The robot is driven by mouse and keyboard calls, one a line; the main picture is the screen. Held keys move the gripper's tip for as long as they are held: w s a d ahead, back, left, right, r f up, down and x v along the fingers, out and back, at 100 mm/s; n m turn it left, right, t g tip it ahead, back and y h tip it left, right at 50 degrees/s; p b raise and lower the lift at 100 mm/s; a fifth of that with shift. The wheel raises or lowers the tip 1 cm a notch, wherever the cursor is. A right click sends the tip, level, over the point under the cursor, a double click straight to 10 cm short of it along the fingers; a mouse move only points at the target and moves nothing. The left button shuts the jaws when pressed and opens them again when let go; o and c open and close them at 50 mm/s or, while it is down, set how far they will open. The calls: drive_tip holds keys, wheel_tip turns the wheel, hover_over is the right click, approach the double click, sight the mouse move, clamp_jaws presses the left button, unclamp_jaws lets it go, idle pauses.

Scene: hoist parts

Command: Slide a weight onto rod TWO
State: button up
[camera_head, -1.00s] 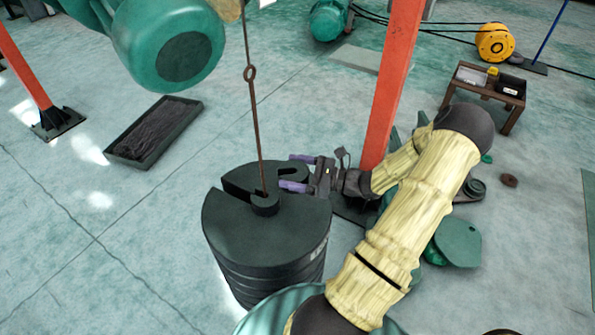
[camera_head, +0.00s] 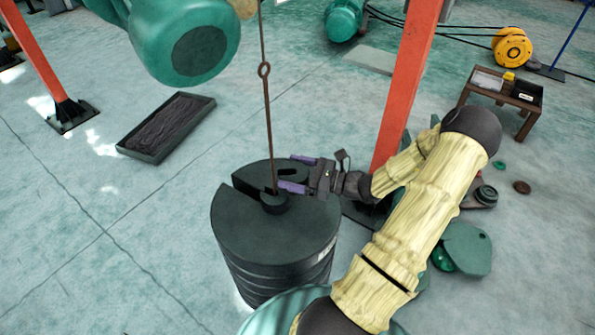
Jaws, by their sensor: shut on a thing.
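A stack of black round weights (camera_head: 270,235) stands on the floor at the lower middle. A thin brown rod (camera_head: 268,120) with a small ring hangs down to the middle of its top. A dark slotted weight (camera_head: 258,176) is at the top, level with the stack's upper face, with the rod close to its slot. Whether the rod is fully in the slot is hard to see. My gripper (camera_head: 286,174), with purple fingertips, reaches in from the right and is shut on this slotted weight. No label tells which rod this is.
A red-orange post (camera_head: 408,85) stands right behind my gripper. A green motor-like drum (camera_head: 190,42) hangs at upper left. A black tray (camera_head: 166,127) lies on the floor, and a small brown table (camera_head: 502,92) stands at right. Green parts (camera_head: 465,250) lie beyond my arm.

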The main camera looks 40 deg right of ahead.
sight(283, 176)
drive_tip(key=shift+w+a+p, duration=0.1)
drive_tip(key=shift+w+a, duration=0.3)
drive_tip(key=shift+a, duration=0.35)
drive_tip(key=shift+w+a+p, duration=0.1)
drive_tip(key=shift+w+a, duration=0.35)
drive_tip(key=shift+a, duration=0.3)
drive_tip(key=shift+w+a+p, duration=0.1)
drive_tip(key=shift+w+a, duration=0.3)
drive_tip(key=shift+a, duration=0.35)
drive_tip(key=shift+a, duration=0.15)
drive_tip(key=shift+f+b, duration=0.65)
drive_tip(key=shift+f, duration=1)
idle(0.6)
drive_tip(key=o, duration=2)
drive_tip(key=shift+f, duration=0.25)
drive_tip(key=shift+s+d+r+p, duration=0.15)
drive_tip(key=shift+s+d, duration=0.05)
drive_tip(key=shift+d, duration=0.2)
drive_tip(key=shift+s+d+r+p, duration=0.1)
drive_tip(key=shift+s+d+p, duration=0.1)
drive_tip(key=shift+d, duration=0.15)
drive_tip(key=s+d+p, duration=0.2)
drive_tip(key=s+d, duration=0.2)
drive_tip(key=d, duration=0.4)
drive_tip(key=shift+s+r, duration=0.35)
drive_tip(key=shift+w, duration=0.1)
